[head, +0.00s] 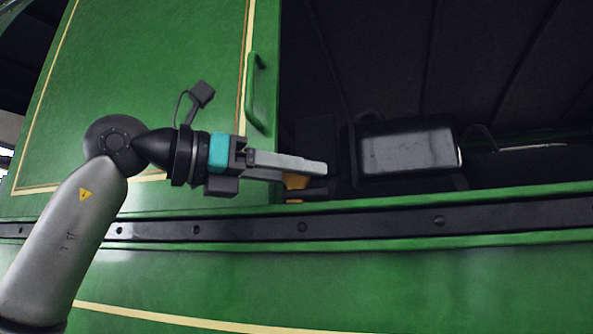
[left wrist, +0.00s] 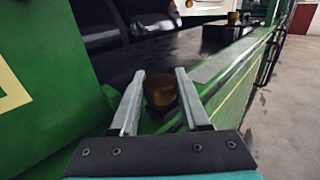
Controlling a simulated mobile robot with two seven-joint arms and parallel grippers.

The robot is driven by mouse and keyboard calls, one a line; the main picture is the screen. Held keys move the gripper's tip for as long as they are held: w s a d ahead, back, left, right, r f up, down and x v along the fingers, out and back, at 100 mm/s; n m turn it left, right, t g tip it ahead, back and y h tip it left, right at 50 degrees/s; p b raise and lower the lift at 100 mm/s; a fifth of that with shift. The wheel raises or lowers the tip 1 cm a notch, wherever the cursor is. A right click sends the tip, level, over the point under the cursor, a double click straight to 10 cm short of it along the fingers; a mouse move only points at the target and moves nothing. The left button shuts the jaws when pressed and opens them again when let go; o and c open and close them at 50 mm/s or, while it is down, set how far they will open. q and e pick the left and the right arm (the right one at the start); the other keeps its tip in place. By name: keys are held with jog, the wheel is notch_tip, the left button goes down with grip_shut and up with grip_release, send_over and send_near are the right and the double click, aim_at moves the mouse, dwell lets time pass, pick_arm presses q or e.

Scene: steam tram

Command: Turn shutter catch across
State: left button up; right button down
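A brass-coloured round catch (left wrist: 161,95) sits between the two fingers of my left gripper (left wrist: 161,72) in the left wrist view. The fingers are open around it, with a narrow gap seen on each side. In the head view, my left gripper (head: 324,176) reaches in from the left at the lower edge of the opening. A yellow part of the catch (head: 296,182) shows just below its grey finger, mostly hidden. The green shutter panel (head: 150,90) with a green handle (head: 254,92) stands to the left. My right gripper is not in view.
A dark box (head: 408,150) stands inside the opening, right of the gripper. A dark riveted strip (head: 370,224) runs along the green side below. Another brass knob (left wrist: 234,17) shows farther along the ledge in the left wrist view.

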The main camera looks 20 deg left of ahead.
pick_arm(q)
grip_shut()
jog(key=shift+t+y, duration=0.3)
jog(key=shift+t, duration=0.1)
jog(key=n+t+y+b, duration=0.1)
jog(key=n+t+y, duration=0.1)
jog(key=y, duration=0.1)
jog(key=n+t+y+b, duration=0.2)
jog(key=n+y, duration=0.1)
jog(key=shift+s+d+n+y, duration=0.1)
jog(key=shift+n+y, duration=0.2)
jog(key=shift+y, duration=0.1)
jog(key=n+y+b, duration=0.1)
jog(key=n+y, duration=0.1)
jog(key=y, duration=0.1)
jog(key=shift+t+y, duration=0.3)
jog(key=shift+t, duration=0.1)
jog(key=shift+n+y+b, duration=0.6)
jog(key=shift+n+y, duration=0.7)
jog(key=shift+y, duration=0.7)
jog(key=shift+o, duration=1.5)
grip_release()
